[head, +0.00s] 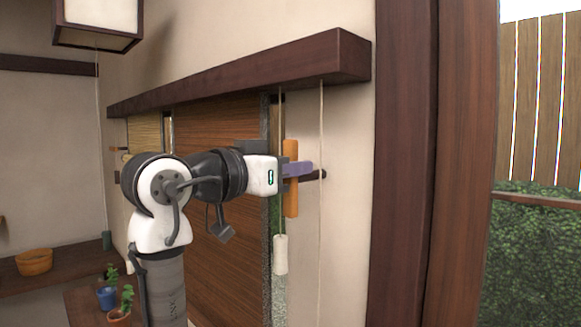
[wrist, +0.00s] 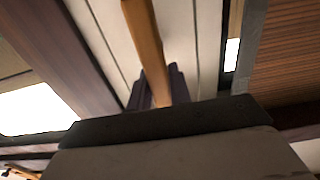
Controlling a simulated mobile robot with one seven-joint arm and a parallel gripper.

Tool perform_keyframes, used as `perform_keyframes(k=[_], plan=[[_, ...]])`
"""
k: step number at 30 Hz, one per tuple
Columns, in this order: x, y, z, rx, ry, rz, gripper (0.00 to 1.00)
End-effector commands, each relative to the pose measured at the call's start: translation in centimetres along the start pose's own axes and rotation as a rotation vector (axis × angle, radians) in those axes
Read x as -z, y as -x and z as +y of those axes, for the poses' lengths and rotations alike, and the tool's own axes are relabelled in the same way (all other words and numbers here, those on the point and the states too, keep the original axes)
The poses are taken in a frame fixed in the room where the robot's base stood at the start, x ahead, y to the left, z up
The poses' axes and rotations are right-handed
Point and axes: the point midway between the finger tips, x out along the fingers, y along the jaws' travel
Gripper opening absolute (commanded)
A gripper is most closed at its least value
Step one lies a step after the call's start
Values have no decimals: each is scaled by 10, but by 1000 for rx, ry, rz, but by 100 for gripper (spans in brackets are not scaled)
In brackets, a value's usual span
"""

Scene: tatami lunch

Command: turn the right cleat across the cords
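The right cleat (head: 291,202) is an orange wooden bar standing upright on the wall, between two thin hanging cords (head: 321,225). My gripper (head: 297,169) reaches it from the left, with a purple finger across the cleat's middle. In the wrist view the cleat (wrist: 145,38) runs down between my two dark purple fingers (wrist: 162,88), which lie close along both its sides and look shut on it. The cleat's lower end is hidden there by my gripper's body. A dark peg (head: 317,175) shows just right of my finger.
A dark wooden beam (head: 240,78) runs above. A pale tassel (head: 280,254) hangs below the cleat from the left cord. A brown slatted blind (head: 225,250) is behind my arm. Potted plants (head: 107,297) stand at lower left. A dark post (head: 405,170) stands at right.

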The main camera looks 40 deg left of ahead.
Motion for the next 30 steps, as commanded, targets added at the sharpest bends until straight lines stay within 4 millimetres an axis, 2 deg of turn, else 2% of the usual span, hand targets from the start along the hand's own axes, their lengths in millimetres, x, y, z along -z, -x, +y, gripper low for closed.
perform_keyframes(k=[2,14,20,30], plan=[[0,0,0,0,0,0,0],[-1,0,2,0,-68,-1,0],[-1,0,4,-1,-201,1,0],[-4,0,10,-1,-518,1,0]])
